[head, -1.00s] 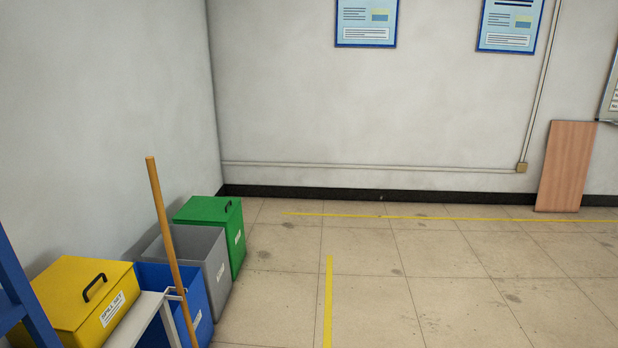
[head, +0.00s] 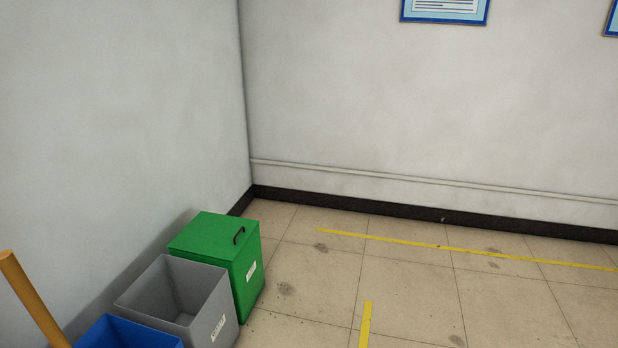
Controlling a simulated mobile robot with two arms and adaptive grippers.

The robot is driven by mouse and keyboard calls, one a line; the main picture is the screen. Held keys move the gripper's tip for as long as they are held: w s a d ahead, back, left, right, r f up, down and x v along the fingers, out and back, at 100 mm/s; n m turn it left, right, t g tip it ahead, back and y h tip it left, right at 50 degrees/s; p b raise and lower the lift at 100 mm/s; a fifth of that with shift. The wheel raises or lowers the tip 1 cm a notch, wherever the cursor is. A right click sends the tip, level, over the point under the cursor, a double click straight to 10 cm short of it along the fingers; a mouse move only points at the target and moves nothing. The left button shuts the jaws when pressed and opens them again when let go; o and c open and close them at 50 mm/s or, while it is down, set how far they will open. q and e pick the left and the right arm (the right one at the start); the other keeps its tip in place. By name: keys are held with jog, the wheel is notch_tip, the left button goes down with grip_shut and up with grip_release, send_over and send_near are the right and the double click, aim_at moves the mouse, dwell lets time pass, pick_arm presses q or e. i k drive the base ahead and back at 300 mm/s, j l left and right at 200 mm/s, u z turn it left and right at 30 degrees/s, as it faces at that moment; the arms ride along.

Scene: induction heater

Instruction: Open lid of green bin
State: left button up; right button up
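The green bin (head: 246,279) stands on the floor near the room's corner, at the lower left of the head view. Its green lid (head: 205,235) is shut flat on top. A white label is on the bin's right-hand face. Neither of my grippers is in view.
A grey open-topped bin (head: 222,327) stands directly in front of the green bin, and a blue bin (head: 125,335) in front of that. A wooden pole (head: 32,300) leans at the lower left. The tiled floor (head: 410,290) to the right is clear, with yellow tape lines.

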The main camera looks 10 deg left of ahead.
aim_at(218, 236)
jog(key=i+u, duration=0.3)
jog(key=i, duration=0.2)
jog(key=i+l+u, duration=0.15)
jog(key=i+u, duration=0.15)
jog(key=i, duration=0.15)
